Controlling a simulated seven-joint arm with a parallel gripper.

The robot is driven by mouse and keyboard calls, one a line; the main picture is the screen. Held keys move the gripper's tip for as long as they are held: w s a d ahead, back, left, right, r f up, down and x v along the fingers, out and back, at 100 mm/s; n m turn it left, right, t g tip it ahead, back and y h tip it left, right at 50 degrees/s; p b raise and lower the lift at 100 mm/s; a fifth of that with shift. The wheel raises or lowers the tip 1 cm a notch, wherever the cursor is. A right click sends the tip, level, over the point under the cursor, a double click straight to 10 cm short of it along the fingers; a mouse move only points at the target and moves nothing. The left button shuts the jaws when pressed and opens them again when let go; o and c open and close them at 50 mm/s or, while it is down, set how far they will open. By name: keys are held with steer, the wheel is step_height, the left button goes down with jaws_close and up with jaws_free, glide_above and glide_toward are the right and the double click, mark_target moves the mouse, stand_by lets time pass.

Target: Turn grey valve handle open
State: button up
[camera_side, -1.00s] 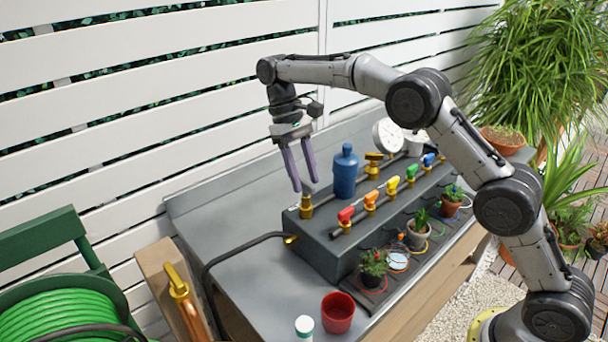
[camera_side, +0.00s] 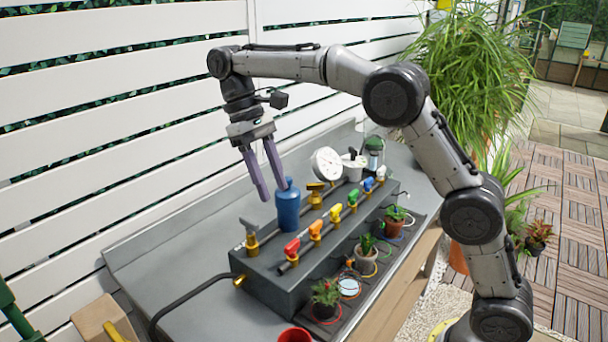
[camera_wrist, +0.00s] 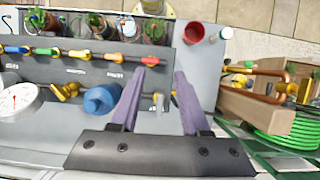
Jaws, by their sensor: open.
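The grey valve handle (camera_side: 249,224) sits on a brass valve body (camera_side: 252,243) at the near left end of the dark manifold box. Its lever is tilted up to the left in the side view. My gripper (camera_side: 275,193) is open and empty, with its two purple fingers pointing down above and to the right of the handle, overlapping the blue bottle in the picture. In the wrist view the grey handle (camera_wrist: 158,100) shows between the spread fingers of my gripper (camera_wrist: 165,72). No contact with the handle is visible.
A blue bottle (camera_side: 288,210) stands close beside the handle. Red, orange, yellow, green and blue levers line the manifold (camera_side: 270,285). A white gauge (camera_side: 326,164), potted plants and a red cup (camera_wrist: 194,33) are nearby.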

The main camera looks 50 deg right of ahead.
steer(key=s+d+r, duration=0.1)
steer(key=s+r, duration=0.2)
steer(key=s, duration=0.4)
steer(key=shift+s+d+r, duration=0.1)
steer(key=s+d+r+t, duration=0.3)
steer(key=s+r, duration=0.2)
steer(key=s, duration=0.7)
steer(key=s+d+f+t, duration=0.2)
steer(key=s+f+t, duration=0.4)
steer(key=f, duration=0.6)
steer(key=shift+s+d+t, duration=0.15)
steer(key=shift+s+t, duration=0.05)
steer(key=shift+t, duration=0.3)
